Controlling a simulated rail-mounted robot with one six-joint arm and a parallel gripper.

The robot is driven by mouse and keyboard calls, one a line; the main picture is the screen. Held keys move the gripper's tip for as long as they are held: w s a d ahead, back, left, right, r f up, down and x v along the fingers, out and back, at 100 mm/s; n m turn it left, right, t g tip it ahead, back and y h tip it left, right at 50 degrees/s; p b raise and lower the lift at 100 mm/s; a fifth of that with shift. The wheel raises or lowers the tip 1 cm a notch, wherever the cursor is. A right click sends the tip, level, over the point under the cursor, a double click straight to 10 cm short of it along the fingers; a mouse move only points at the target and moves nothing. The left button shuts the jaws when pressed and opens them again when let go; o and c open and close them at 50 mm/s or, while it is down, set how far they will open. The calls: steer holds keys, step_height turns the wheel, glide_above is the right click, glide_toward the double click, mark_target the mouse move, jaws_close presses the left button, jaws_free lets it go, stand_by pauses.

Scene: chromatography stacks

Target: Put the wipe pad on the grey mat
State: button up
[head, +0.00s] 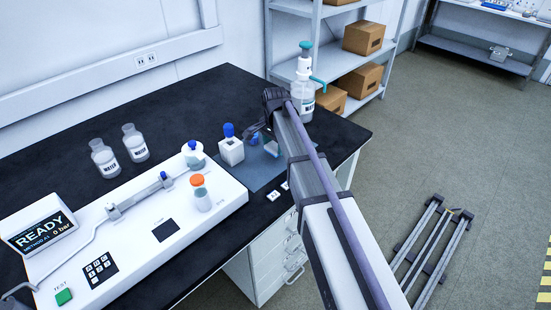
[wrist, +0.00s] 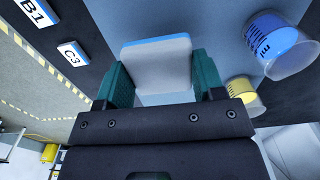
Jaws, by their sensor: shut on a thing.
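The wipe pad (wrist: 158,70) is a white block with a blue edge. In the wrist view it sits between the green fingers of my gripper (wrist: 162,80), which is shut on it. The grey mat (wrist: 208,22) shows behind the pad. In the head view the grey mat (head: 262,178) lies on the black bench, right of the white instrument. The pad (head: 271,148) shows there as a small pale patch over the mat, beside my arm. My arm hides much of the gripper and part of the mat. I cannot tell whether the pad touches the mat.
Beakers with blue liquid (wrist: 275,42) and yellow liquid (wrist: 245,97) stand close right of the pad. A white blue-capped container (head: 231,150) stands at the mat's left, and a dispenser bottle (head: 303,88) behind.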

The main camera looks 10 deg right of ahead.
mark_target(275, 145)
step_height(275, 145, down, 4)
steer(key=b, duration=0.3)
steer(key=shift+r, duration=0.1)
steer(key=shift+r+p, duration=0.35)
steer(key=shift+f, duration=0.25)
steer(key=o, duration=0.9)
steer(key=shift+r, duration=0.1)
step_height(275, 145, up, 13)
steer(key=p, duration=1.2)
steer(key=shift+f, duration=0.2)
steer(key=shift+s+f, duration=0.1)
steer(key=s+r+n+p, duration=0.1)
steer(key=s+n, duration=1)
steer(key=s, duration=1.4)
steer(key=shift+r+p, duration=0.4)
steer(key=shift+p, duration=0.1)
